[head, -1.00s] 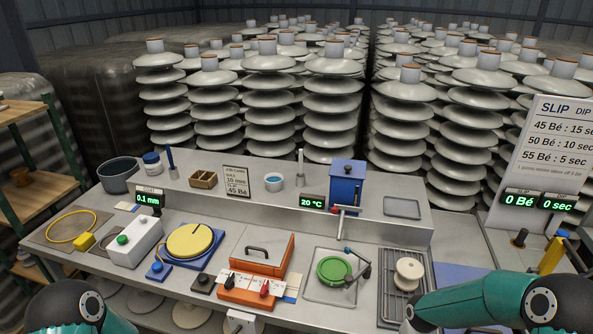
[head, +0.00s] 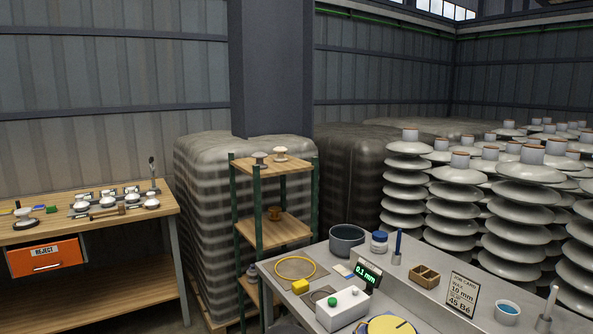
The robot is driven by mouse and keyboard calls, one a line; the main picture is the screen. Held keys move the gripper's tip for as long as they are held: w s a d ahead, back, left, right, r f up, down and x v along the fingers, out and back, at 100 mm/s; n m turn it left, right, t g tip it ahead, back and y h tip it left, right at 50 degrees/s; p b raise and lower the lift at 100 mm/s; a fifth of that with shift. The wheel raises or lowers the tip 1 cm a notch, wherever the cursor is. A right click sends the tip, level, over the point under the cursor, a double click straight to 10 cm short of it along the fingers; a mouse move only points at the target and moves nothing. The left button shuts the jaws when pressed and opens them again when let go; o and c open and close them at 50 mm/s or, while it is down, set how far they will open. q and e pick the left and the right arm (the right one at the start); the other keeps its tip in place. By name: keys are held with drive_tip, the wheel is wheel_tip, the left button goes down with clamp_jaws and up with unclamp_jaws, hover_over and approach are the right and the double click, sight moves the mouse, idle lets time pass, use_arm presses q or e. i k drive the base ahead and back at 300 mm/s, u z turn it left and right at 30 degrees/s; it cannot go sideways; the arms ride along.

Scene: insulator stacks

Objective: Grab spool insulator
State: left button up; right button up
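Neither of my grippers shows in the head view. A wooden shelf rack (head: 283,174) with dark green posts stands left of the grey bench. On its top board are a small white insulator-like piece (head: 280,154) and a grey one (head: 260,159). A brown piece (head: 274,213) sits on the middle board. A small pale piece (head: 252,272) shows lower down, partly hidden by a post. I cannot tell for sure which of these is a spool insulator. The pale spool-shaped piece on the bench's wire rack is outside this view.
The grey bench (head: 309,262) holds a dark bowl (head: 347,241), a yellow ring (head: 295,268) and a white box (head: 342,309) with a green button. A wooden table (head: 85,222) with several small parts and an orange REJECT drawer (head: 44,257) stands left. Insulator stacks (head: 462,215) fill the right.

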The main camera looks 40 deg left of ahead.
sight(259, 156)
drive_tip(key=z, duration=1.3)
drive_tip(key=i, duration=0.1)
drive_tip(key=u, duration=2.9)
drive_tip(key=k, duration=0.9)
drive_tip(key=u, duration=0.25)
drive_tip(key=i, duration=1.7)
drive_tip(key=u, duration=0.6)
